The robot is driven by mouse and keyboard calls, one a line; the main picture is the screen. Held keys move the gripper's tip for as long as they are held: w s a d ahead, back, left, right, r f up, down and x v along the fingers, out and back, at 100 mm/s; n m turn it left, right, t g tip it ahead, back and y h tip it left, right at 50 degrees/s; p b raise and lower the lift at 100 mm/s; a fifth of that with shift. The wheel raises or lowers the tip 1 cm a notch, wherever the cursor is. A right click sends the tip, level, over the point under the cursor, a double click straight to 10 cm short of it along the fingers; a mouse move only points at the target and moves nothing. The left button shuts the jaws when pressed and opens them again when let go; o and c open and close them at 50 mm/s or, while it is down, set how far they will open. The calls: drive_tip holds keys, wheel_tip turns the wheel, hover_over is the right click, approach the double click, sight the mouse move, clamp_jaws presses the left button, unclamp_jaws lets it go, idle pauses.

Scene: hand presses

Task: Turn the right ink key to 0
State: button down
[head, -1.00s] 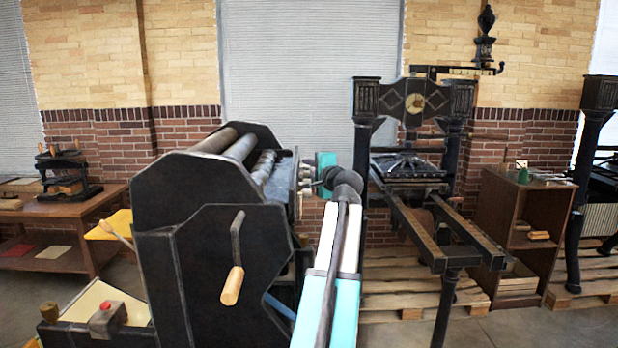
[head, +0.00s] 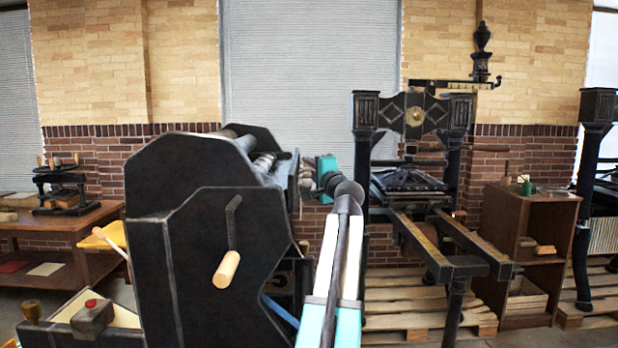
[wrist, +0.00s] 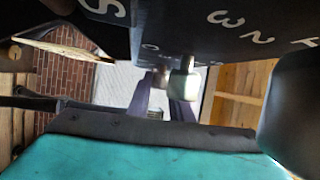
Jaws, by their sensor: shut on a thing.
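In the wrist view my gripper (wrist: 164,102) is shut on an ink key, a small pale metal knob (wrist: 184,84) under a black panel (wrist: 170,22). The panel carries white numerals, with 2, 3 and part of a 4 on the right. The key's pointing direction and current reading are too blurred to tell. Which of the keys it is cannot be told from this view alone. In the head view my arm reaches to the right end of the black roller press (head: 150,220). My fingers and the keys are hidden there behind the wrist.
The press has a side crank with a wooden handle (head: 227,269) left of my arm. A black hand press (head: 412,118) stands at right on pallets (head: 400,322). A wooden cabinet (head: 500,250) is beside it. A small press (head: 58,185) stands on the left table.

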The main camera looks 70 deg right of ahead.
drive_tip(key=shift+f+n+t+h+b, duration=0.4)
drive_tip(key=shift+n+t+h+b, duration=0.5)
drive_tip(key=shift+b, duration=5.5)
drive_tip(key=t+b, duration=0.1)
drive_tip(key=b, duration=0.3)
drive_tip(key=shift+r+b, duration=0.25)
drive_tip(key=shift+b, duration=0.15)
drive_tip(key=c, duration=1.6)
unclamp_jaws()
drive_tip(key=shift+r, duration=0.1)
drive_tip(key=shift+v, duration=6.9)
drive_tip(key=shift+d, duration=0.1)
